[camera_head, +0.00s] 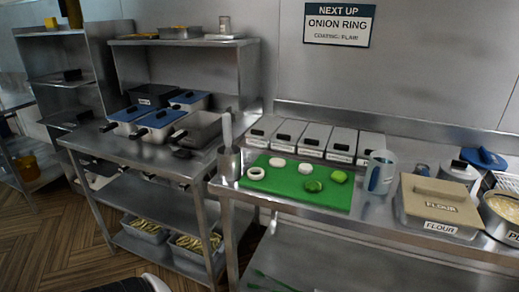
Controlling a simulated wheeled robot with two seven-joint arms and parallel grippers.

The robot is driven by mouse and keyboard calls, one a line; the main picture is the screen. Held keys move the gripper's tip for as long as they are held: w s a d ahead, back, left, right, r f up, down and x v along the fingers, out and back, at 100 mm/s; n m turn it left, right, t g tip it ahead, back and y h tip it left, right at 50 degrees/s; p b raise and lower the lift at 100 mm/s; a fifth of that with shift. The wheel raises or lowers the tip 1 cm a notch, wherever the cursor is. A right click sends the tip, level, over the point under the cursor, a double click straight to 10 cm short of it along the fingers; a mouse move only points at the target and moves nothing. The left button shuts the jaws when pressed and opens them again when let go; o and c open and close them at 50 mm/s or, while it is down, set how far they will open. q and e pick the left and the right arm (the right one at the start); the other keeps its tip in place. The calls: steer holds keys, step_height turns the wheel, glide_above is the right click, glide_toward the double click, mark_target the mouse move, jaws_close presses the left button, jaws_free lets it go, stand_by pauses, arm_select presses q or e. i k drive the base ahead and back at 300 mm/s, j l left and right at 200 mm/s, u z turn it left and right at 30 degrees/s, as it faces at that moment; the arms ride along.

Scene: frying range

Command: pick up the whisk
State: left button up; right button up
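I cannot clearly make out a whisk. A steel cylinder (229,163) stands at the left end of the right-hand counter, with a pale upright utensil (227,128) rising from it; its type is too small to tell. A thin green utensil (275,281) lies low at the bottom edge, partly cut off, and its type is unclear too. Neither gripper shows in the head view. A white and black part at the bottom left edge may be mine.
A green board (262,185) holds onion pieces and green vegetables. Behind it stand several lidded containers (313,139). A clear jug (380,172), a flour box (439,207) and a bowl (502,213) crowd the right. A steel shelf unit (140,156) with blue-lidded pans stands left.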

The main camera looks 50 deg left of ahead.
mark_target(226, 118)
steer(key=u, duration=1.85)
